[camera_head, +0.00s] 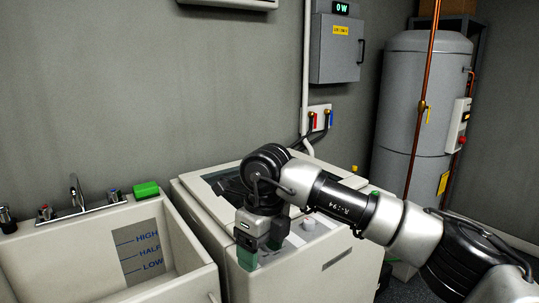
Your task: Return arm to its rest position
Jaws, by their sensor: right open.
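My right arm comes in from the lower right and reaches across the top of a white washing machine (335,265). My right gripper (247,257) points down at the machine's front left corner, with its greenish fingertips beside the front edge. It is open, and I see nothing held in it. A dial (309,223) on the machine's panel shows just right of the gripper. My left gripper is not in view.
A utility sink (190,245) with a tap (76,190) and level marks stands at the left. A green sponge (146,190) lies on its back rim. A grey tank (412,110) and copper pipe (424,90) stand behind my arm at the right.

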